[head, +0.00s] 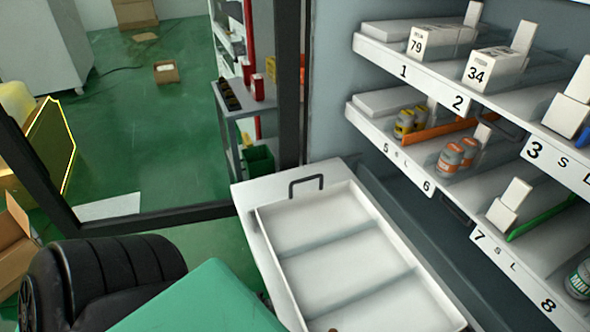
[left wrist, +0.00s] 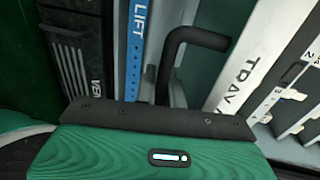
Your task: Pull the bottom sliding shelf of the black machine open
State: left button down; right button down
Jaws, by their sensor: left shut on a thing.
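The black machine's bottom sliding shelf (head: 252,212) is a white tray standing out in front of the shelf rows, with empty divided compartments. A dark handle (head: 305,183) stands at its far end in the head view. In the left wrist view, a dark bent handle (left wrist: 192,38) runs behind the black edge of my left gripper (left wrist: 160,115), beside a white panel with TRAY lettering (left wrist: 245,65). My left gripper is shut on this handle. Its fingertips are hidden, and in the head view my green and black arm covers that area. My right gripper is not in view.
Two upper shelf rows (head: 440,92) hold boxes and cans above the tray. A dark frame post (head: 290,90) stands behind it. A small cart (head: 240,100) and a green bin (head: 258,160) stand beyond.

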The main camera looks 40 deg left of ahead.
pick_arm(q)
jog(key=shift+s+a, duration=0.15)
jog(key=shift+s, duration=0.2)
jog(key=c, duration=1.8)
grip_release()
jog(key=shift+o, duration=0.2)
jog(key=v, duration=1.3)
jog(key=shift+s+a, duration=0.2)
jog(key=shift+s, duration=0.15)
jog(key=shift+r, duration=0.1)
